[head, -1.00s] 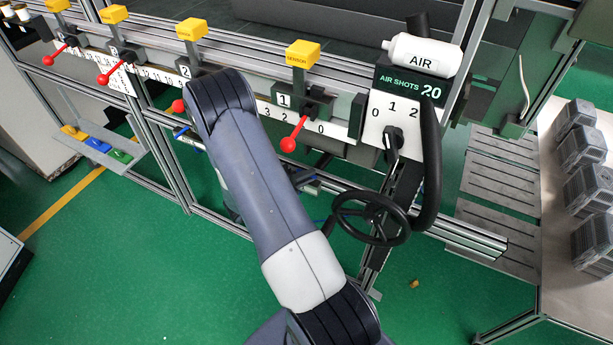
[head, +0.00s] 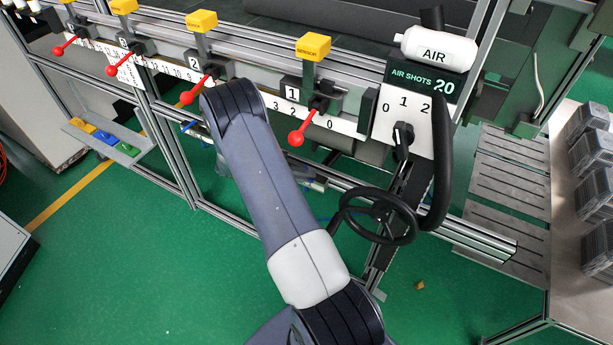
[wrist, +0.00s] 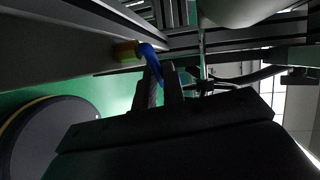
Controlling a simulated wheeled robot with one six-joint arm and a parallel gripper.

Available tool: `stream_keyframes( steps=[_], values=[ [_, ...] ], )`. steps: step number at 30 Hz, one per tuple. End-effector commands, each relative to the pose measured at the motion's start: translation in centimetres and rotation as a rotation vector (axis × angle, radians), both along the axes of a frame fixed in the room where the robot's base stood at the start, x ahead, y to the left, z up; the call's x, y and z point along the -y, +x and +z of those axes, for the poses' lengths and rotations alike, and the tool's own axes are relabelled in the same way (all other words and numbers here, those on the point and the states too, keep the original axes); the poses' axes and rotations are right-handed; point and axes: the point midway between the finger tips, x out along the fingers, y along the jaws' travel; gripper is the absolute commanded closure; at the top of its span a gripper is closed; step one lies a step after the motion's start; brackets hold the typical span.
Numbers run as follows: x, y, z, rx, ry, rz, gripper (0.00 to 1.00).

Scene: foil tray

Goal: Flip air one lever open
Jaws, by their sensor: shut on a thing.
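In the wrist view, a blue lever (wrist: 150,57) curves out from a yellow-brass valve body (wrist: 126,51) beside a grey frame rail. My gripper (wrist: 161,76) is shut on the blue lever's end, with one finger on either side of it. In the head view my arm hides the gripper and this lever. A label naming the lever does not show in the wrist view. Another small blue lever (head: 188,127) shows below the station marked 2.
Red-knobbed handles (head: 297,138) line the numbered rail. A black handwheel (head: 385,218) stands right of my arm, below the 0-1-2 panel (head: 405,115) and the white AIR cylinder (head: 438,47). Green floor (head: 130,275) is free at the lower left.

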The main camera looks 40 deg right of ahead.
Motion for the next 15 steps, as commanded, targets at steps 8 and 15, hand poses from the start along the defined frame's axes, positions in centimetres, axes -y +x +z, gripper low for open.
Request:
stream_keyframes(
  steps=[8,15],
  values=[
    [-0.15,0.14,-0.13,0.001,0.002,-0.055,1.0],
    [-0.18,0.13,-0.09,0.0,0.001,-0.059,1.0]
  ],
)
